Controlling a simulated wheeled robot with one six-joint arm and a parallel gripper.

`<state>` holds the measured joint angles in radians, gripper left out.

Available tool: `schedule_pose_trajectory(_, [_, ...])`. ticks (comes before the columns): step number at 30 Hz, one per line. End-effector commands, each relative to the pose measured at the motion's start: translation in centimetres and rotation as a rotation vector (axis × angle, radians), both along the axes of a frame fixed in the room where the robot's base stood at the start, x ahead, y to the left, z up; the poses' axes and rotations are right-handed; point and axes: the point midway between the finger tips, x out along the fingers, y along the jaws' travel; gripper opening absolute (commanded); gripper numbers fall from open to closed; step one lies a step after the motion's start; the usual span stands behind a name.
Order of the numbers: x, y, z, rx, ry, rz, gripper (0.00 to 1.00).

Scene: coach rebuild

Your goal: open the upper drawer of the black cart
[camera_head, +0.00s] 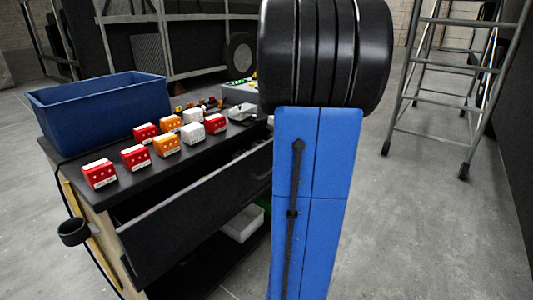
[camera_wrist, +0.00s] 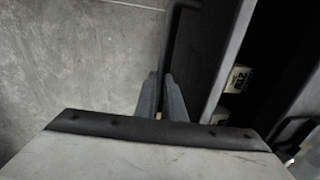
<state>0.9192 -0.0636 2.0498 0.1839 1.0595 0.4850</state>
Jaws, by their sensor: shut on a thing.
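The black cart (camera_head: 128,187) stands left of my arm in the head view. Its upper drawer (camera_head: 190,212) is partly out, with a dark gap between its front and the cart top. In the wrist view the drawer front's edge (camera_wrist: 231,45) runs beside the dark inside, where labelled blocks show. My gripper (camera_wrist: 162,85) is shut on the drawer's dark bar handle (camera_wrist: 174,38); the bar passes between the fingers. My blue arm hides the gripper in the head view.
A blue bin (camera_head: 100,112) and several red, orange and white blocks (camera_head: 136,157) stand on the cart top. A cup holder (camera_head: 73,232) hangs at its left side. A white bin (camera_head: 241,224) sits below. A stepladder (camera_head: 440,80) stands right; the floor before it is clear.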

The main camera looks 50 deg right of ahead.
Motion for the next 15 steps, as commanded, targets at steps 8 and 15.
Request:
schedule_pose_trajectory(8, [-7.4, -0.6, 0.1, -0.001, -0.001, -0.007, 0.00])
schedule_pose_trajectory(15, [-13.0, -1.1, 0.1, -0.001, -0.001, -0.007, 0.00])
